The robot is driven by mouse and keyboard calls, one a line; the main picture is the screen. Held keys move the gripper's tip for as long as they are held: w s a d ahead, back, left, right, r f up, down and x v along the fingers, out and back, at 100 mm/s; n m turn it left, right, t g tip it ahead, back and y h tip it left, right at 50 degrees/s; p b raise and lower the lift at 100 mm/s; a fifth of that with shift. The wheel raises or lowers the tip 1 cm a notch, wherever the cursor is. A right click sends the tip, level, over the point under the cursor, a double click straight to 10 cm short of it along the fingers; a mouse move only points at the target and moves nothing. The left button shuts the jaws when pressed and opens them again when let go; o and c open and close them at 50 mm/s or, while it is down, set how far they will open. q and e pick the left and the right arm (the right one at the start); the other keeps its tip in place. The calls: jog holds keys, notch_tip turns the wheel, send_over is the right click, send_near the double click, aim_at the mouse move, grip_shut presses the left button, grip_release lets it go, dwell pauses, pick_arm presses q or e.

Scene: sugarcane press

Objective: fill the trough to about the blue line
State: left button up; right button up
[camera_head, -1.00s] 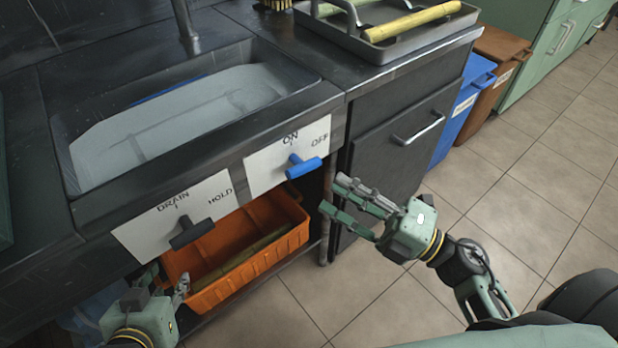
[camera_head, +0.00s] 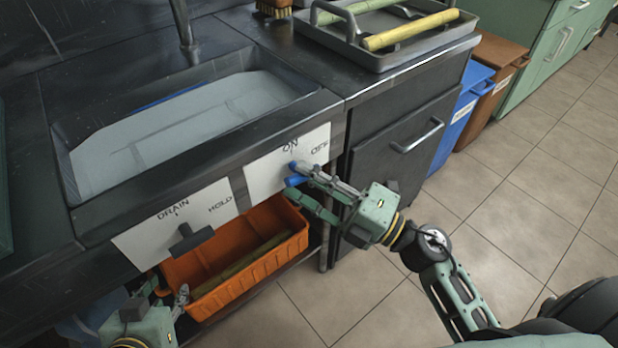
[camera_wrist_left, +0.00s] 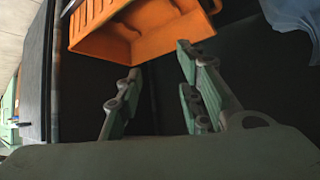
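The trough (camera_head: 62,160) holds grey water (camera_head: 185,130). A short stretch of the blue line (camera_head: 168,95) shows on its back wall, just above the water's far edge. The blue valve handle (camera_head: 293,182) on the ON/OFF plate is partly hidden by my right gripper (camera_head: 301,180). That gripper's fingers are apart, with the handle at or between their tips; contact is unclear. The black DRAIN/HOLD handle (camera_head: 190,239) sits below DRAIN, left of HOLD. My left gripper (camera_head: 172,294) is low at the left; its fingers are open and empty in the left wrist view (camera_wrist_left: 155,100).
An orange crate (camera_head: 291,247) with a cane piece stands under the trough and also shows in the left wrist view (camera_wrist_left: 125,42). A grey tray (camera_head: 375,57) with cane pieces and a brush (camera_head: 273,8) are on the counter. Blue (camera_head: 462,112) and brown (camera_head: 493,101) bins stand right.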

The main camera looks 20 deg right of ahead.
grip_shut()
pick_arm(q)
jog(key=s+a+f+g+p, duration=0.1)
jog(key=s+a+f+g, duration=0.1)
jog(key=s, duration=0.4)
jog(key=s+a+f+g+y+p, duration=0.1)
jog(key=s+f+g, duration=0.2)
jog(key=s+g, duration=0.1)
jog(key=shift+s+a+y+p, duration=0.3)
jog(key=shift+s+a+p, duration=0.1)
jog(key=shift+s, duration=0.5)
pick_arm(e)
jog(key=shift+n+g, duration=0.5)
jog(key=shift+n, duration=0.6)
jog(key=shift+o, duration=1.7)
grip_release()
jog(key=shift+d, duration=0.1)
